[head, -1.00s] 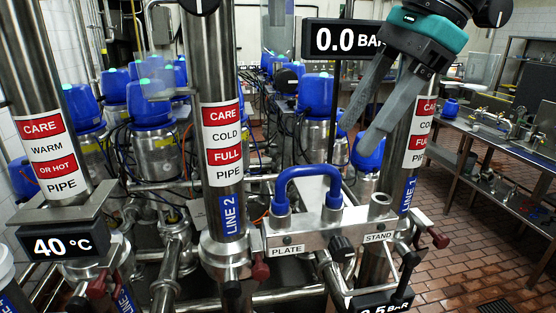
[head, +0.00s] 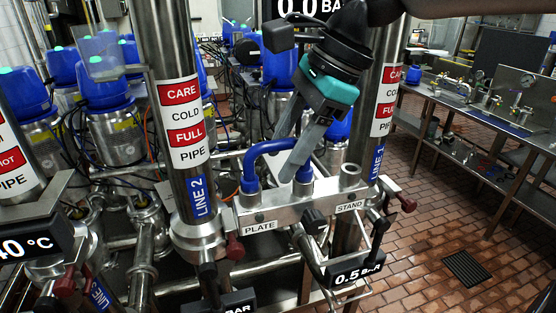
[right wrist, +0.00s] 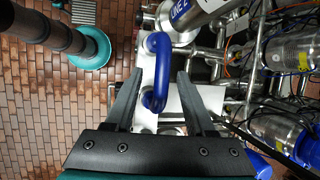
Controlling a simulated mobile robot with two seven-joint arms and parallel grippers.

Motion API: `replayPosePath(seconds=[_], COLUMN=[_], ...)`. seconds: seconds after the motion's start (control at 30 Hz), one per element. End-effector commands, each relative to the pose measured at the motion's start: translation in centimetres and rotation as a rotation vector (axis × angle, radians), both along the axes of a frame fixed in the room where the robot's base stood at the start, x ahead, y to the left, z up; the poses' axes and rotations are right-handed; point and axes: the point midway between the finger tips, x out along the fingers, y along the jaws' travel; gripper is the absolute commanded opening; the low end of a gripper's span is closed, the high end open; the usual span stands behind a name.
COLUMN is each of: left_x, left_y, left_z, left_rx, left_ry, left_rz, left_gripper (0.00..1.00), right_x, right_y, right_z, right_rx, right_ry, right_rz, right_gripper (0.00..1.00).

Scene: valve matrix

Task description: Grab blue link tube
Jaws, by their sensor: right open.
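The blue link tube (head: 262,149) is an upside-down U standing on the metal plate (head: 288,213), its two ends in collars on the plate. My right gripper (head: 284,157) comes down from above at the tube's right side, jaws open. In the right wrist view the tube (right wrist: 160,65) shows between the two open fingers (right wrist: 160,74), with a gap visible on each side. The near finger hides part of the tube's right bend in the head view. My left gripper is not in view.
The LINE 2 pipe (head: 183,120) rises left of the plate, and another labelled pipe (head: 384,100) stands behind it to the right. Pressure displays (head: 354,273) and red-handled valves sit below. Blue-capped valve units crowd the back left. Brick floor (head: 430,225) lies open at right.

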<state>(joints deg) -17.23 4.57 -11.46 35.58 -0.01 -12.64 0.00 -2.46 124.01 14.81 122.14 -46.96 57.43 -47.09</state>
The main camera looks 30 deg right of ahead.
Motion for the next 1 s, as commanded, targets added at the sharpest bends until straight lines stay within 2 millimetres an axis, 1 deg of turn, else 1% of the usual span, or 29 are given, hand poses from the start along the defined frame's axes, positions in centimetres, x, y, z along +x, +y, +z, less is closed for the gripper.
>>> replayPosePath(seconds=[0.1,0.2,0.43,0.9,0.93,1.0], left_x=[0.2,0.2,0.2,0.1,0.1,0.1], left_y=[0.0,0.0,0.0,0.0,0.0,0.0], left_z=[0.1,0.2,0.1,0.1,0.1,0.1], left_rx=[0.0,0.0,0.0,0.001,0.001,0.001], left_ry=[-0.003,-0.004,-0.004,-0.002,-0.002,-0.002], left_rz=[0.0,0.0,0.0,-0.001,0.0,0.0], left_gripper=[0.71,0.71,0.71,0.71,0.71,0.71], right_x=[0.3,0.5,0.5,0.5,0.5,0.5], right_y=[0.5,0.7,0.7,0.7,0.7,0.7], right_z=[-1.2,-1.7,-1.8,-1.7,-1.7,-1.7], right_rx=[0.0,0.0,0.001,0.002,0.002,0.002], right_ry=[0.004,0.0,-0.001,-0.001,-0.001,-0.001], right_rz=[-0.001,0.0,0.0,0.0,0.0,0.0], right_gripper=[0.55,0.55,0.55,0.02,0.0,0.0])
